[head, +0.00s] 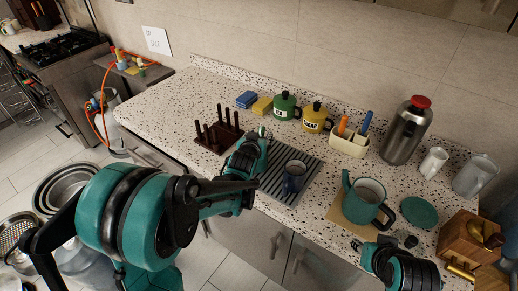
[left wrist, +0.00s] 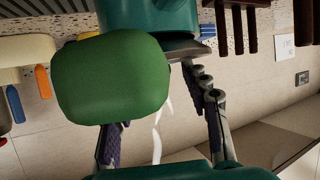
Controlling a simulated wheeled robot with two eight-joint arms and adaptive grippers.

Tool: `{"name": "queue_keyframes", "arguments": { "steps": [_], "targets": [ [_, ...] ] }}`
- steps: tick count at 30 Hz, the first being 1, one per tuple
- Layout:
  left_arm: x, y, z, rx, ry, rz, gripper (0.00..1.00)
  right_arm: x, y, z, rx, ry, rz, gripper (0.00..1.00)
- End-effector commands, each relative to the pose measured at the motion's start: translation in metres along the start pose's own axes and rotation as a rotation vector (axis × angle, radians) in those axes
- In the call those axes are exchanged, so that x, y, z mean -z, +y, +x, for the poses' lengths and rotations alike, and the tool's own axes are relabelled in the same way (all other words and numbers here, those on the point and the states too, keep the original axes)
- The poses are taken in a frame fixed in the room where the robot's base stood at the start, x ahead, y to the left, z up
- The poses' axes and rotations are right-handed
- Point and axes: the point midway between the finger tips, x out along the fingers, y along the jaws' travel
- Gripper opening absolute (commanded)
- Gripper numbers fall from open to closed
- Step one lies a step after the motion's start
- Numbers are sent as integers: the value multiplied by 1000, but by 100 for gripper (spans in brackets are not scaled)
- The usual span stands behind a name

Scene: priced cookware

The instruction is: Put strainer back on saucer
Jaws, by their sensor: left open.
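I cannot pick out the strainer or its saucer for certain. A small dark round item (head: 411,241) lies on the counter at the front right, too small to identify. My left gripper (head: 262,135) is over the counter, between the peg rack and the striped mat. In the left wrist view, turned upside down, its fingers (left wrist: 164,132) are spread apart and open. A large green rounded object (left wrist: 110,80) fills the view's middle left; I cannot tell if it touches the fingers. My right gripper (head: 372,245) is at the front right, near the teal pot (head: 365,205); its finger opening is unclear.
A teal lid (head: 419,212) lies right of the pot.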

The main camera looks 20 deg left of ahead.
Motion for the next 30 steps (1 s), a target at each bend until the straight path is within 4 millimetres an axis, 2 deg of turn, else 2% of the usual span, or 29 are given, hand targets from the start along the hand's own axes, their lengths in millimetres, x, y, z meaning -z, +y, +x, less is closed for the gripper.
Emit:
{"name": "queue_keyframes", "arguments": {
  "steps": [3,11,12,17,18,30],
  "targets": [
    [-1,-1,16,0,0,0,47,-4,0,5,0,0,0,33],
    [0,0,20,0,0,0,47,-3,0,5,0,0,0,33],
    [0,0,20,0,0,0,44,-3,0,5,0,0,0,33],
    [0,0,20,0,-1,0,2,-3,0,5,0,0,0,33],
    [0,0,20,0,-1,0,0,-3,0,5,0,0,0,33],
    [4,0,18,0,0,0,0,-2,0,3,0,0,0,33]
  ]
}}
